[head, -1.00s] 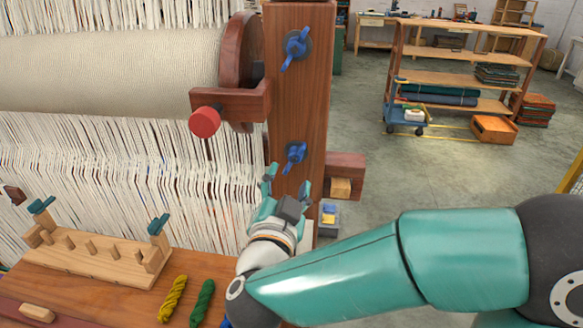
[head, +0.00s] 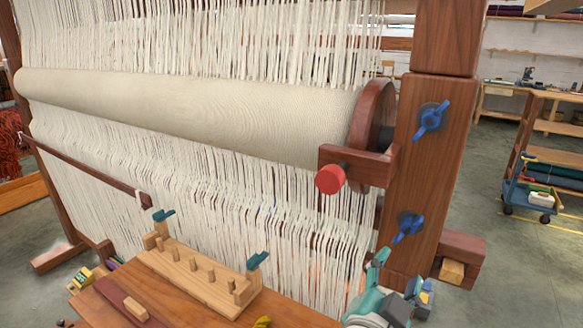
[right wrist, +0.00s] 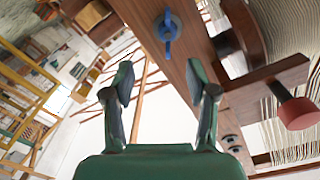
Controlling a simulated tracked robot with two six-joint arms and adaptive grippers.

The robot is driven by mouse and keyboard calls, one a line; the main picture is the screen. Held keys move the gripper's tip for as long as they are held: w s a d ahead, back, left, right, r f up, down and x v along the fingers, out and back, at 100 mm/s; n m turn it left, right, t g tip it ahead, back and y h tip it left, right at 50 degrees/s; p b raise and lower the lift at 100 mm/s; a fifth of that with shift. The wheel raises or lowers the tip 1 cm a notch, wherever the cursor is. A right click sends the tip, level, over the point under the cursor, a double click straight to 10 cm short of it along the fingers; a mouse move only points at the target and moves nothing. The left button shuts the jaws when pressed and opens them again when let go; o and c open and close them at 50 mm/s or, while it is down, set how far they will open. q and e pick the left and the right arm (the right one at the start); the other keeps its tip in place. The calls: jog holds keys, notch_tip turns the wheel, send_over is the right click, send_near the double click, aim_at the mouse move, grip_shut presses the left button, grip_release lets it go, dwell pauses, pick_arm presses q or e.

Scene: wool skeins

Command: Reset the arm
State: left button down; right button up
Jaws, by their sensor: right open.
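My right gripper (head: 392,275) shows at the lower right of the head view, in front of the foot of the loom's right post (head: 425,170). In the right wrist view its two fingers (right wrist: 165,90) stand wide apart with nothing between them. Two blue wing knobs are on the post; the lower one (head: 408,227) is just above the gripper in the head view. A blue knob (right wrist: 167,32) also shows beyond the fingers in the right wrist view. My left gripper is not seen.
The loom's cloth roll (head: 200,110) and white warp threads fill the middle. A red knob (head: 330,179) sticks out by the post. A wooden peg rack (head: 200,275) stands on the bench (head: 175,310) below. A shelf cart (head: 540,150) stands at the right, with open floor before it.

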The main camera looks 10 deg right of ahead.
jog(key=w+d+f+n+g+h, duration=0.1)
jog(key=d+f+g, duration=0.1)
jog(key=d+f, duration=0.3)
jog(key=w+d+f+g, duration=0.1)
jog(key=w+d+f, duration=0.1)
jog(key=f, duration=0.5)
notch_tip(320, 180, down, 19)
jog(key=w+d+n+g+y, duration=0.1)
jog(key=n+y, duration=0.4)
jog(key=s+a+f+n+g+y, duration=0.2)
jog(key=s+a+f+g+y, duration=0.15)
jog(key=f, duration=0.75)
jog(key=s+a+f+n+g+y, duration=0.2)
jog(key=s+a+f+g+y, duration=0.1)
jog(key=s+a, duration=0.3)
jog(key=s+a+f+n+g+y, duration=0.1)
jog(key=s+a+f+g+y, duration=0.2)
jog(key=s, duration=0.6)
jog(key=a+y, duration=0.2)
jog(key=a, duration=0.1)
jog(key=shift+a+f+n, duration=0.35)
jog(key=shift+a+n, duration=0.05)
